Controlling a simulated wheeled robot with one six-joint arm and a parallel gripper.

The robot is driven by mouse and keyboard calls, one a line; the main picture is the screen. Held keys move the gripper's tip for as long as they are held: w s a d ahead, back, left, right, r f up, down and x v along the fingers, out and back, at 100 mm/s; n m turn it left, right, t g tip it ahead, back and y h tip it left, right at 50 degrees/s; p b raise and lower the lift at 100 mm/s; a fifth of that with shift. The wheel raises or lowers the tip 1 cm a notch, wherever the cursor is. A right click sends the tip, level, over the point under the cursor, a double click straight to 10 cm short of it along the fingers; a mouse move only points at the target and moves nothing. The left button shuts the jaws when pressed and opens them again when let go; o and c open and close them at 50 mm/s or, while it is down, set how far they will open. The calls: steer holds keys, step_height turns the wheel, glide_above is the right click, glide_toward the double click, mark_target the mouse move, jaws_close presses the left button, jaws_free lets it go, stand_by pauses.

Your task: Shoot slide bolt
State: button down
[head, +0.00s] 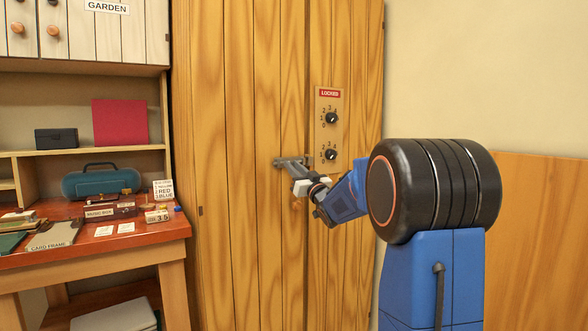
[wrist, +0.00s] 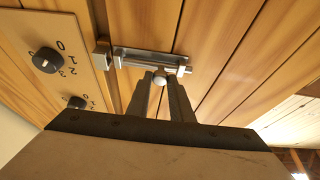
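The metal slide bolt (head: 288,161) is mounted on the wooden door (head: 240,120), left of a seam between boards. In the wrist view, the bolt's barrel and rod (wrist: 150,60) lie across the boards, with a square metal keeper (wrist: 102,54) at the left end. I cannot tell whether the rod sits inside the keeper. My gripper (head: 301,187) is at the bolt from the front right. In the wrist view, my gripper (wrist: 160,78) has its two fingertips on either side of the round bolt knob (wrist: 159,81), which fills the gap between them.
A panel with two dials (head: 329,130) and a red LOCKED sign (head: 329,93) is right of the bolt. A desk (head: 150,236) with a teal case (head: 100,183) and small boxes stands left. A wooden board (head: 540,240) leans at the right wall.

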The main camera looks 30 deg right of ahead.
steer(key=shift+d, duration=2.4)
steer(key=c, duration=1.6)
jaws_free()
steer(key=shift+d, duration=0.15)
steer(key=v, duration=1.7)
steer(key=shift+s+f, duration=0.15)
